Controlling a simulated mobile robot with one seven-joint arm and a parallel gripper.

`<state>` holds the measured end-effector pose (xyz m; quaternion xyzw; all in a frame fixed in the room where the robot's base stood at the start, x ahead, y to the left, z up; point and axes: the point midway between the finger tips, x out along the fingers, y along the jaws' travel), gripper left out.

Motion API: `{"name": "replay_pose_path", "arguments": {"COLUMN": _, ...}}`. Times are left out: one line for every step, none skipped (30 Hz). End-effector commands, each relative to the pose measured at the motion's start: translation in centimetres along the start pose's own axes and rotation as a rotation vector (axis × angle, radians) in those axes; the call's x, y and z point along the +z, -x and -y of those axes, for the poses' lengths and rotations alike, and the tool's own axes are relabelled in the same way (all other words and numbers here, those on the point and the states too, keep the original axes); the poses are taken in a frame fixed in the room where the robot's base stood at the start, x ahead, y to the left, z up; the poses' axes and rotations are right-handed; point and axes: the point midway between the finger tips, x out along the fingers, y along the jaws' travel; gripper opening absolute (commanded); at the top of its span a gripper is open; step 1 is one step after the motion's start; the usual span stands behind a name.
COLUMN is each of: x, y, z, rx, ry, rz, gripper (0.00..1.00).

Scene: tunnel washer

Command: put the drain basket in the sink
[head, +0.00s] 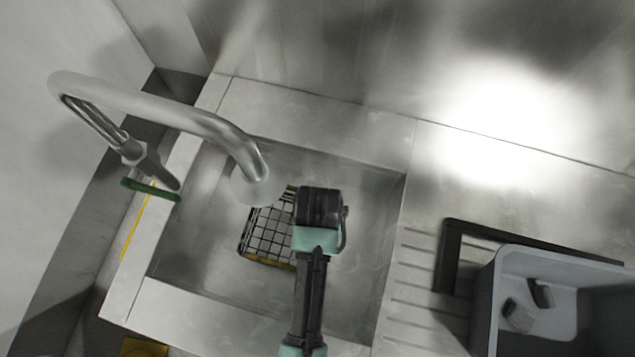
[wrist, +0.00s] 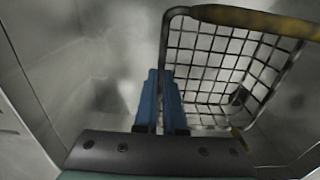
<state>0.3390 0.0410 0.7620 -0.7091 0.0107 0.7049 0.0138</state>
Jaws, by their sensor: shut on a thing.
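The drain basket (head: 268,236) is a dark wire grid basket with yellow edges, seen inside the sink's outline in the head view. The sink (head: 350,290) is a square steel basin. In the wrist view the basket (wrist: 215,70) fills the right side, with a yellow grip on its top rim. My gripper's blue fingers (wrist: 162,100) are shut on the basket's left rim wire. In the head view my wrist covers the fingers and the basket's right side. I cannot tell whether the basket touches the sink floor.
A curved steel faucet (head: 190,118) reaches over the sink from the left, its end close to the basket. A grey bin (head: 538,262) with small dark pieces stands on the ribbed drainboard (head: 415,275) at right.

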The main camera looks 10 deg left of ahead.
Motion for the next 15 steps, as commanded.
{"name": "replay_pose_path", "arguments": {"x": 0.0, "y": -0.5, "z": 0.0, "rx": -0.001, "ry": 0.0, "rz": 0.001, "gripper": 0.0}}
{"name": "replay_pose_path", "arguments": {"x": 0.1, "y": -0.9, "z": 0.0, "rx": 0.0, "ry": 0.0, "rz": 0.002, "gripper": 0.0}}
{"name": "replay_pose_path", "arguments": {"x": 0.1, "y": -1.6, "z": 0.0, "rx": 0.0, "ry": 0.0, "rz": 0.002, "gripper": 0.0}}
{"name": "replay_pose_path", "arguments": {"x": 0.1, "y": -2.1, "z": 0.0, "rx": 0.0, "ry": 0.0, "rz": 0.003, "gripper": 0.0}}
{"name": "replay_pose_path", "arguments": {"x": 0.1, "y": -2.6, "z": 0.0, "rx": 0.0, "ry": 0.0, "rz": 0.002, "gripper": 0.0}}
{"name": "replay_pose_path", "arguments": {"x": 0.1, "y": -3.2, "z": 0.0, "rx": 0.0, "ry": 0.0, "rz": 0.002, "gripper": 0.0}}
{"name": "replay_pose_path", "arguments": {"x": 0.1, "y": -3.6, "z": 0.0, "rx": 0.0, "ry": 0.0, "rz": 0.002, "gripper": 0.0}}
{"name": "replay_pose_path", "arguments": {"x": 0.0, "y": -3.9, "z": 0.0, "rx": -0.001, "ry": 0.0, "rz": 0.001, "gripper": 0.0}}
{"name": "replay_pose_path", "arguments": {"x": 0.0, "y": -4.2, "z": 0.0, "rx": -0.001, "ry": 0.0, "rz": 0.001, "gripper": 0.0}}
{"name": "replay_pose_path", "arguments": {"x": 0.0, "y": -4.3, "z": 0.0, "rx": -0.001, "ry": 0.0, "rz": 0.0, "gripper": 0.0}}
{"name": "replay_pose_path", "arguments": {"x": 0.0, "y": -4.4, "z": 0.0, "rx": -0.001, "ry": 0.0, "rz": -0.001, "gripper": 0.0}}
{"name": "replay_pose_path", "arguments": {"x": 0.0, "y": -4.5, "z": 0.0, "rx": -0.001, "ry": 0.0, "rz": -0.001, "gripper": 0.0}}
{"name": "replay_pose_path", "arguments": {"x": 0.0, "y": -4.5, "z": 0.0, "rx": -0.001, "ry": 0.0, "rz": -0.002, "gripper": 0.0}}
{"name": "replay_pose_path", "arguments": {"x": 0.0, "y": -4.4, "z": 0.0, "rx": -0.001, "ry": 0.0, "rz": -0.002, "gripper": 0.0}}
{"name": "replay_pose_path", "arguments": {"x": 0.0, "y": -4.4, "z": 0.0, "rx": -0.001, "ry": 0.0, "rz": -0.002, "gripper": 0.0}}
